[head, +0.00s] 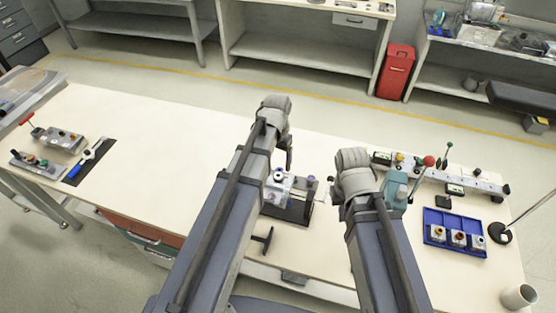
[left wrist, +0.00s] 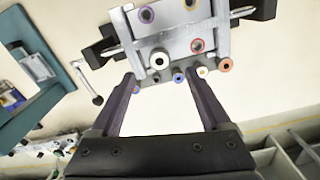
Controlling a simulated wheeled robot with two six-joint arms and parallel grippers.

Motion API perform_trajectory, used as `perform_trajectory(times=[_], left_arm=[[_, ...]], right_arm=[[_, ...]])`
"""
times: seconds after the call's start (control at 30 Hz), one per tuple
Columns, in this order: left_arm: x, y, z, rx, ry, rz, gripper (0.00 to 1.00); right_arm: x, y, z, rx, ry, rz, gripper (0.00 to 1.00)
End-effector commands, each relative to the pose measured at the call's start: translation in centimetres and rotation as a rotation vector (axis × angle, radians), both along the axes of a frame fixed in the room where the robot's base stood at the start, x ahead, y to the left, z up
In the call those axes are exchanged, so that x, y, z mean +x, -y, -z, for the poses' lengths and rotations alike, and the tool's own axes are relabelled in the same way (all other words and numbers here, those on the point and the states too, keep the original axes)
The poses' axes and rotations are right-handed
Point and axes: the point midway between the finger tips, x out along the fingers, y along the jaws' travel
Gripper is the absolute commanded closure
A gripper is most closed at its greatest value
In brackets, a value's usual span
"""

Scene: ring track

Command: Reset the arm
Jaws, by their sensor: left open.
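My left arm reaches in over the table, and my left gripper (head: 287,158) hangs at its end, mostly hidden by the wrist. In the left wrist view my left gripper (left wrist: 165,90) is open, its two dark fingers apart. A grey metal fixture (left wrist: 180,40) with coloured ring-shaped ends lies just beyond the fingertips; I cannot tell if they touch it. In the head view the fixture (head: 290,188) stands on a dark base beside my left arm. My right gripper (head: 336,193) is a small dark shape under the right wrist; its jaws are too hidden to read.
A blue tray (head: 430,218) holds small blocks at right. Behind it are a long rail (head: 480,185) and a teal holder (head: 396,187). A white cup (head: 518,296) stands at the right front. Metal parts (head: 58,140) lie far left. The table (head: 160,150) left of my arms is mostly clear.

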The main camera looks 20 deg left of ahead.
Motion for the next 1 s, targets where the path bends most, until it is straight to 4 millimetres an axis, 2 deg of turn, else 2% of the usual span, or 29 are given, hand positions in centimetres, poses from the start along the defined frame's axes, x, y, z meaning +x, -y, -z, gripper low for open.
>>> perform_trajectory(times=[0.37,0.43,0.53,0.7,0.8,0.9,1.0], left_arm=[[0.0,0.0,0.1,0.001,0.0,0.0,0.19],[-0.7,0.7,0.4,0.004,-0.002,0.006,0.19],[-3.5,3.2,1.3,0.02,-0.011,0.029,0.19],[-9.5,7.9,2.9,0.065,-0.026,0.074,0.19],[-12.1,9.5,3.4,0.086,-0.029,0.091,0.19],[-13.6,10.4,3.7,0.101,-0.031,0.1,0.19],[-14.2,10.7,3.7,0.107,-0.032,0.103,0.19]], right_arm=[[0.0,0.0,0.1,0.0,0.0,0.0,1.0],[0.0,0.0,0.4,0.0,0.0,0.0,1.0],[0.0,0.0,1.3,0.0,0.0,0.001,1.0],[0.0,0.0,2.9,0.0,0.0,0.001,1.0],[0.0,0.0,3.5,0.0,0.0,0.001,1.0],[0.0,0.0,3.8,0.0,0.0,0.002,1.0],[0.0,0.0,3.8,0.0,0.0,0.002,1.0]])
